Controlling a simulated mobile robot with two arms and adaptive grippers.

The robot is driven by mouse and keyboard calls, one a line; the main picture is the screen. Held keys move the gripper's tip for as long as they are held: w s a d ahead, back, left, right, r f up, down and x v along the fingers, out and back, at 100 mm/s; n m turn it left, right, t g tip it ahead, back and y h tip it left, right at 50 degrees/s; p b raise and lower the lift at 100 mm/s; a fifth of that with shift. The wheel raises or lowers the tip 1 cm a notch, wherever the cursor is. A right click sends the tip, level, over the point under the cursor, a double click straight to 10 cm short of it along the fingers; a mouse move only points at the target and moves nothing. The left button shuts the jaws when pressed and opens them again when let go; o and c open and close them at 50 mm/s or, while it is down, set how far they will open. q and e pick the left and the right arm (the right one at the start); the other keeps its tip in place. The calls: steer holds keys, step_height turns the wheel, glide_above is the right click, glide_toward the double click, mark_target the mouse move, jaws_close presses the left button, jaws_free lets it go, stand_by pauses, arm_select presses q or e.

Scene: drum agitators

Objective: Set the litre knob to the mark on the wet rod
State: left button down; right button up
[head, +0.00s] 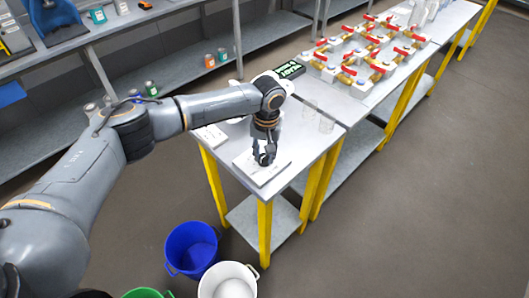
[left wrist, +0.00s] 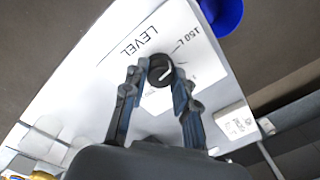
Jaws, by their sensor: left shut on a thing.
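The litre knob (left wrist: 159,73) is a dark round knob with a white pointer line. It sits on a white panel (left wrist: 113,62) printed "LEVEL" and "150 L". In the left wrist view my left gripper (left wrist: 160,78) has one finger on each side of the knob and is shut on it. In the head view the left gripper (head: 264,158) points down at the panel (head: 277,178) on the near end of the table, and hides the knob. I cannot make out a wet rod or its mark. My right gripper is not in view.
A dark display with green text (head: 290,70) stands behind my gripper. Clear glass vessels (head: 326,124) stand to its right. Brass valves with red handles (head: 366,55) fill the farther table. A blue bucket (head: 192,247) and a white bucket (head: 228,281) stand on the floor in front.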

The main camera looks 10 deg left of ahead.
arm_select(q)
steer(key=m+p, duration=0.2)
steer(key=m, duration=0.1)
steer(key=shift+s+r, duration=0.1)
steer(key=m+p, duration=0.1)
steer(key=m, duration=0.3)
steer(key=m+p, duration=0.1)
steer(key=m, duration=0.3)
steer(key=shift+m, duration=0.3)
steer(key=m, duration=0.3)
steer(key=shift+m, duration=0.4)
steer(key=m, duration=0.4)
steer(key=shift+a, duration=0.1)
steer(key=m, duration=0.4)
steer(key=shift+h, duration=0.3)
steer(key=m+b, duration=0.1)
steer(key=m, duration=0.2)
steer(key=shift+m, duration=0.3)
steer(key=shift+w+m+b, duration=0.2)
steer(key=shift+m+b, duration=0.25)
steer(key=shift+m, duration=1.85)
